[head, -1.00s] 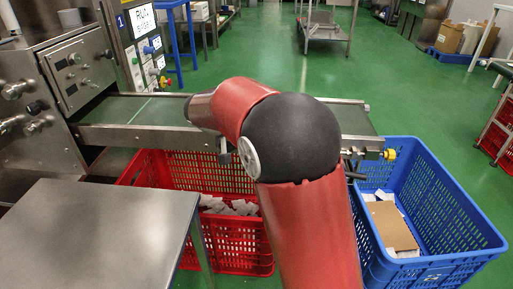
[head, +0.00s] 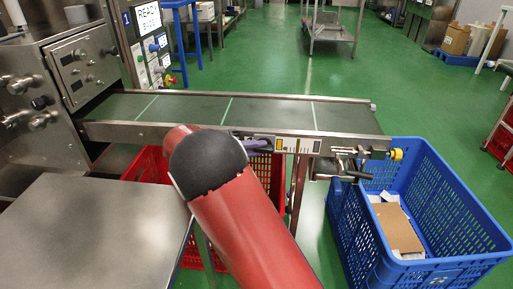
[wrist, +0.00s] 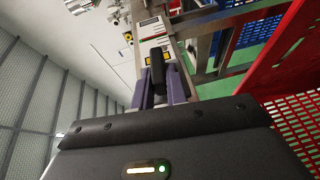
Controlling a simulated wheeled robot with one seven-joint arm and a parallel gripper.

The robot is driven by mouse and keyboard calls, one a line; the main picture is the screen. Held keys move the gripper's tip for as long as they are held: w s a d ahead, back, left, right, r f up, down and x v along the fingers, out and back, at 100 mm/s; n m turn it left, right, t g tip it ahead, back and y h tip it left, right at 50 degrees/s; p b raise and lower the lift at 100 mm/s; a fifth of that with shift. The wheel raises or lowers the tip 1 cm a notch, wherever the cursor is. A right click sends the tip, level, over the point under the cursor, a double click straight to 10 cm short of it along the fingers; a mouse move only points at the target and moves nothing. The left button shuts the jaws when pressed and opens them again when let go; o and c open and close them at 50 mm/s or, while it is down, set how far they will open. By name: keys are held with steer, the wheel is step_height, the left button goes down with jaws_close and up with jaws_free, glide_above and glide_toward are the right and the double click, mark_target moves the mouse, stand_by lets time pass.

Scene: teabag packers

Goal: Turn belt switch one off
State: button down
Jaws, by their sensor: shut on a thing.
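The conveyor belt (head: 265,111) runs across the head view, with a switch panel (head: 298,145) on its near side rail. In the wrist view my gripper (wrist: 163,92) is at a light plate (wrist: 151,32) with yellow and black marks. Its purple-grey fingers are shut on a black switch handle (wrist: 157,66) standing out from the plate. In the head view my gripper (head: 254,143) shows only in part at the rail, beyond my red arm, and the handle is hidden. I cannot read a switch number or tell its on or off position.
A screen (head: 148,17) reads READY beside a control panel with coloured buttons. A steel machine (head: 40,110) and steel table (head: 95,225) are at left. A red crate (head: 150,165) is under the belt, and a blue crate (head: 455,215) with cartons is at right.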

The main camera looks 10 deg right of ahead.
steer(key=shift+f+h, duration=0.15)
steer(key=shift+h, duration=0.45)
steer(key=c, duration=1.4)
jaws_free()
